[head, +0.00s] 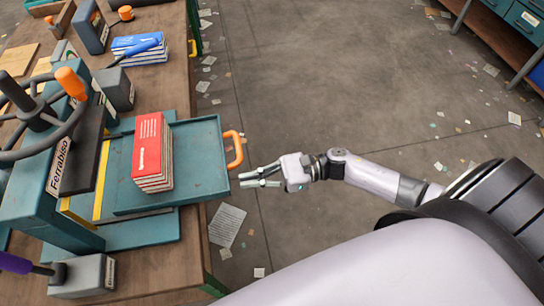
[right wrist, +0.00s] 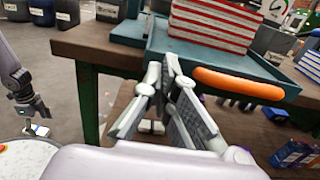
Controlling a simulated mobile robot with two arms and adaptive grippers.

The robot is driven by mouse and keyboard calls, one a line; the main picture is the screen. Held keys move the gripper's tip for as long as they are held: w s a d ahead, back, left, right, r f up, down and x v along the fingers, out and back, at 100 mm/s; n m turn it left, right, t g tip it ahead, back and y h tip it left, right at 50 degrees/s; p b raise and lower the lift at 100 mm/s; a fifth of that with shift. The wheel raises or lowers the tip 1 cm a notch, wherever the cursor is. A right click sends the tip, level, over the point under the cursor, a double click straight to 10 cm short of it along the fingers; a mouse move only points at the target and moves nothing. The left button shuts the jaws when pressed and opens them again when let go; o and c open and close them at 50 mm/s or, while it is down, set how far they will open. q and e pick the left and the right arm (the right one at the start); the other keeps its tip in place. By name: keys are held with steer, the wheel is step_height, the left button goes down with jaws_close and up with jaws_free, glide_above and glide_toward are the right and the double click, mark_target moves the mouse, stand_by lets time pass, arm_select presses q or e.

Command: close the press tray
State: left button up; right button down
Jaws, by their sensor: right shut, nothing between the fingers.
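The teal press tray (head: 205,135) sticks out to the right from under the press (head: 50,190) and carries a stack of red books (head: 152,150). Its orange handle (head: 234,150) is on the right end. My right gripper (head: 245,178) is shut and empty, just below and right of the handle in the head view. In the right wrist view the handle (right wrist: 238,84) is ahead and right of the fingers (right wrist: 172,90), apart from them. My left gripper (right wrist: 38,125) shows small at the left of that view; its jaws are unclear.
The wooden bench (head: 150,270) holds a blue book stack (head: 140,50), grey blocks and levers around the press. A black wheel (head: 35,115) sits on top of the press. The floor right of the bench is open, with scattered papers (head: 227,225).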

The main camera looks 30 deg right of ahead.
mark_target(188, 193)
steer(key=shift+x, duration=1.15)
steer(key=b+x, duration=0.3)
steer(key=x, duration=0.9)
steer(key=shift+f, duration=0.15)
steer(key=shift+w+a, duration=0.2)
steer(key=shift+a, duration=0.3)
